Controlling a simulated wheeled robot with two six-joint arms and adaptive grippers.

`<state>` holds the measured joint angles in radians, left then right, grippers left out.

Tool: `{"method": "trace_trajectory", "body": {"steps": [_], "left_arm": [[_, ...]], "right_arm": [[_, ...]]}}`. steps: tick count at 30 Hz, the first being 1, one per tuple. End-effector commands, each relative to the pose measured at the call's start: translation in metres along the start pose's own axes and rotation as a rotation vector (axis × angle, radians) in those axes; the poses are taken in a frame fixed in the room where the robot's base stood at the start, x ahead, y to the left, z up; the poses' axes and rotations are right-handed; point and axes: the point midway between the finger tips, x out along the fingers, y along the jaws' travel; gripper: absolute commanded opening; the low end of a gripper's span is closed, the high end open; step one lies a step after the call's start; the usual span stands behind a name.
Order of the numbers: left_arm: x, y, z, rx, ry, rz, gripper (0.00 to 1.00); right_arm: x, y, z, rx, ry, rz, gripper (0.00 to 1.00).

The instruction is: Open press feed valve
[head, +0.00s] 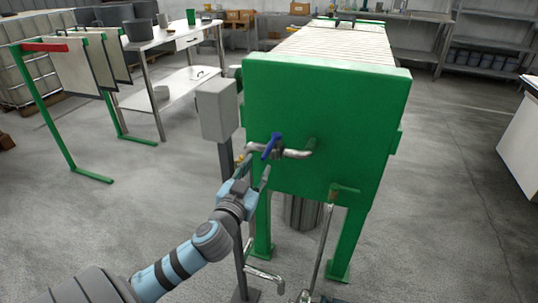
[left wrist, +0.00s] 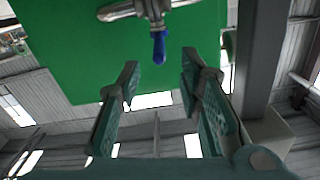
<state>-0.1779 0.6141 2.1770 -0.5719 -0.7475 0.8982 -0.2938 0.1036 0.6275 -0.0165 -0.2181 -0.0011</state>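The press (head: 330,105) has a green end plate. A metal feed pipe (head: 298,154) comes out of the plate and carries a valve with a blue lever handle (head: 271,146). My left gripper (head: 257,168) is just below the handle, its fingers pointing up towards it. In the left wrist view, the gripper (left wrist: 160,78) is open and empty. There the blue handle (left wrist: 159,48) shows ahead of the gap between the fingers, apparently not touching them. The press plate (left wrist: 75,50) is behind it. My right gripper is not in view.
A grey box on a post (head: 217,110) stands close to the left of the valve. A lower pipe (head: 328,235) runs down at the right. A metal table (head: 165,45) and a green rack with hanging cloths (head: 75,70) are further left. The floor at right is clear.

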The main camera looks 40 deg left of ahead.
Motion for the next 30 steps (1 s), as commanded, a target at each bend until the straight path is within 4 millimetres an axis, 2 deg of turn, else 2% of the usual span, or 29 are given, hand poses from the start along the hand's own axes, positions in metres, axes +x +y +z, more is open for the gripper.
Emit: {"method": "trace_trajectory", "body": {"steps": [6, 12, 16, 23, 30], "left_arm": [[0.058, 0.000, 0.001, -0.005, 0.000, -0.002, 0.33], [0.095, 0.001, 0.002, -0.003, -0.002, 0.000, 0.33], [0.104, 0.001, 0.001, -0.001, -0.001, 0.001, 0.33], [0.106, 0.001, 0.001, 0.000, -0.002, 0.002, 0.33], [0.105, 0.001, 0.001, -0.001, -0.002, 0.002, 0.00]], "right_arm": [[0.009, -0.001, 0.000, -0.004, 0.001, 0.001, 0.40], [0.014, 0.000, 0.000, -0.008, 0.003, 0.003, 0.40], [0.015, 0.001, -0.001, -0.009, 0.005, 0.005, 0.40], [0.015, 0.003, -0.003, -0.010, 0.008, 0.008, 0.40], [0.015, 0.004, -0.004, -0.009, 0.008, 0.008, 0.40]]}}
